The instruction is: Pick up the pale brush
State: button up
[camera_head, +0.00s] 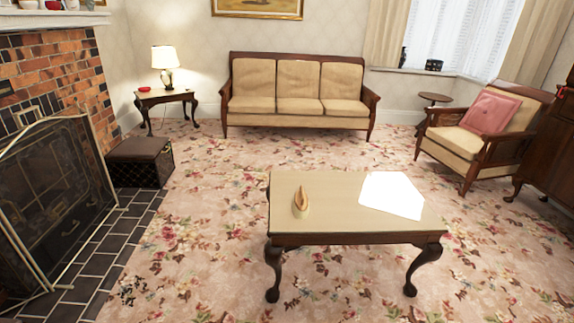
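A small pale object with a brown, pointed upper part (301,202) stands on the left half of the coffee table (340,222). It is the only small thing I see on that table and may be the pale brush, but it is too small to be sure. It looks clear of other things. My gripper is not in view.
A bright white patch (391,195), sunlight or paper, covers the table's right part. A sofa (298,90) stands behind, an armchair (470,140) at right. A fire screen (58,200) and a dark box (140,160) are at left. Carpet around the table is open.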

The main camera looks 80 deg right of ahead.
aim_at(300, 206)
jog(key=z, duration=2.35)
